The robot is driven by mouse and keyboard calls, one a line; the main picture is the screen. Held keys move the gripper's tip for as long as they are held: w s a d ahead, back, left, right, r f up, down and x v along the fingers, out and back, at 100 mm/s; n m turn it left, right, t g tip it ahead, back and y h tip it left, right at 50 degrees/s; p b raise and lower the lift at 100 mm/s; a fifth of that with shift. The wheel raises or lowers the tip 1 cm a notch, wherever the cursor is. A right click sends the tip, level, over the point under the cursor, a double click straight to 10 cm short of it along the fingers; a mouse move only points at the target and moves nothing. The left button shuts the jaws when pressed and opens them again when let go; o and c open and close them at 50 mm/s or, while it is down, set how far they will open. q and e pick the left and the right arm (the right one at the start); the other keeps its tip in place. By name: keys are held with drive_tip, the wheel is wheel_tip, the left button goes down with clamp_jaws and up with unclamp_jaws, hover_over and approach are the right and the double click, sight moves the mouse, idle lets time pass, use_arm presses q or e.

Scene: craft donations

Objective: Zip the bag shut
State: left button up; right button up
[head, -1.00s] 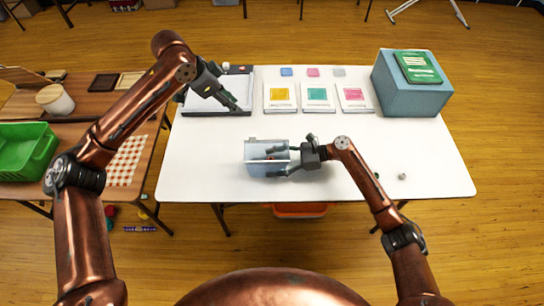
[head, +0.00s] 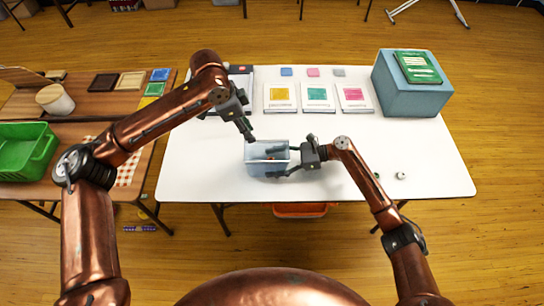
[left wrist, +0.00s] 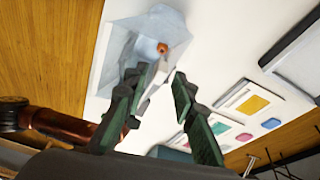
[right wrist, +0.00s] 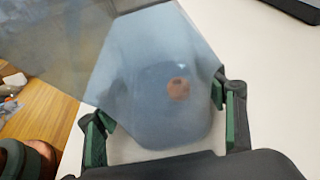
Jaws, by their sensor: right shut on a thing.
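The bag (head: 257,168) is a pale blue, see-through pouch near the front middle of the white table. A small orange-brown thing (right wrist: 178,89) shows inside it. My right gripper (head: 298,159) is closed on the bag from the right; in the right wrist view its fingers press the bag's two sides. My left gripper (head: 249,137) is open and empty, just above and behind the bag's upper left corner. In the left wrist view the bag (left wrist: 125,45) lies beyond the parted fingers (left wrist: 160,88). I cannot make out the zip or its slider.
Three cards (head: 317,105) and several small coloured pieces lie behind the bag. A blue box (head: 412,95) with a green book on it stands at the back right. A small round thing (head: 400,176) lies at the right. A side table with a green basket (head: 25,152) is at the left.

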use_arm(q)
drive_tip(key=shift+d+f, duration=0.1)
drive_tip(key=shift+f, duration=0.3)
drive_tip(key=shift+f, duration=0.2)
idle(0.4)
drive_tip(key=shift+w, duration=0.1)
clamp_jaws()
